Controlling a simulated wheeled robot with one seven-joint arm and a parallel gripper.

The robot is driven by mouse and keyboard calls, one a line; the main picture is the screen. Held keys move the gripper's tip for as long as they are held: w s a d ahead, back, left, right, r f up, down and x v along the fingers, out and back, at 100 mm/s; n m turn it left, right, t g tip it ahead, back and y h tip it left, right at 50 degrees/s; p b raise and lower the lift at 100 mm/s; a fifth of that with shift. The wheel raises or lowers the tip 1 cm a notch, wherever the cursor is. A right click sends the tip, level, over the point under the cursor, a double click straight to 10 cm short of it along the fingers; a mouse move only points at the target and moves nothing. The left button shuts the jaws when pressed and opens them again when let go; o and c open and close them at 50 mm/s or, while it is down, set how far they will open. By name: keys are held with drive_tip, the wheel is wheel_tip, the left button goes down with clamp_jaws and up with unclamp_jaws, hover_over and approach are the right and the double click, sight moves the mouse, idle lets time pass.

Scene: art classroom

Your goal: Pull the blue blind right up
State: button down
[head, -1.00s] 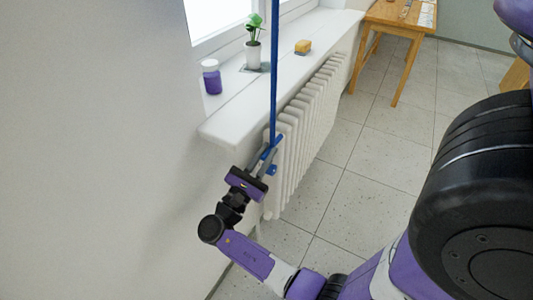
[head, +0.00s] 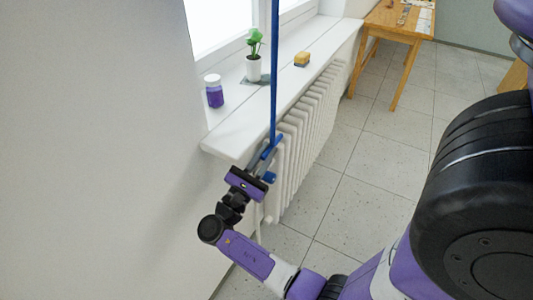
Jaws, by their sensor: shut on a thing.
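A blue cord or wand (head: 274,75) hangs straight down in front of the window sill, from the top edge of the head view to my gripper. My gripper (head: 268,158) is shut on its lower end, just below the sill's edge and close to the radiator. A small blue piece (head: 270,177) shows just below the fingers. The blind itself is not in view; only the bright lower part of the window (head: 212,20) shows.
The white sill (head: 232,135) holds a purple jar (head: 214,91), a potted plant (head: 253,60) and a yellow sponge (head: 302,59). A white radiator (head: 308,125) stands below it. A wooden table (head: 398,20) is at the back; the tiled floor is clear.

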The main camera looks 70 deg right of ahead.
drive_tip(key=c, duration=1.4)
unclamp_jaws()
drive_tip(key=shift+a+f, duration=0.1)
drive_tip(key=b+v, duration=0.1)
drive_tip(key=v, duration=0.6)
drive_tip(key=shift+a, duration=0.3)
drive_tip(key=shift+w, duration=0.1)
drive_tip(key=shift+c, duration=0.5)
